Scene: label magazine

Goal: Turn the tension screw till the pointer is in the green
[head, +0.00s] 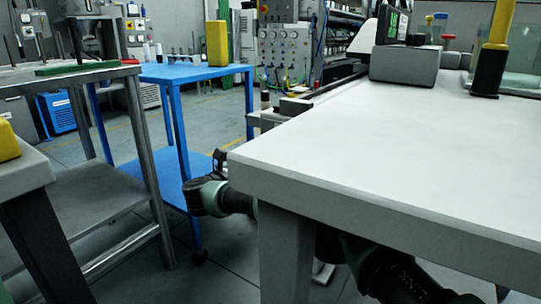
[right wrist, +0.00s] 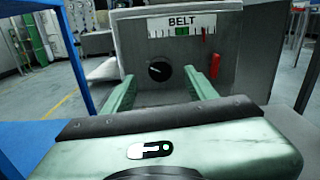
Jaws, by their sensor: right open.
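In the right wrist view a grey housing (right wrist: 135,45) carries a white scale plate (right wrist: 160,27) marked BELT. A green zone (right wrist: 182,31) lies near the middle of the scale. A narrow red pointer (right wrist: 205,34) appears at the right end of the scale, right of the green. The tension screw is a round black knob (right wrist: 159,72) below the scale. My right gripper (right wrist: 164,82) is open and faces the knob, its two fingers left and right of it in the picture. I cannot tell whether they touch it. My left gripper is in neither view.
A red piece (right wrist: 215,66) hangs on the housing, right of the knob. In the head view a large white table (head: 400,130) fills the right side. A blue table (head: 185,72) with a yellow block (head: 217,44) stands behind; bare floor (head: 225,115) lies between.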

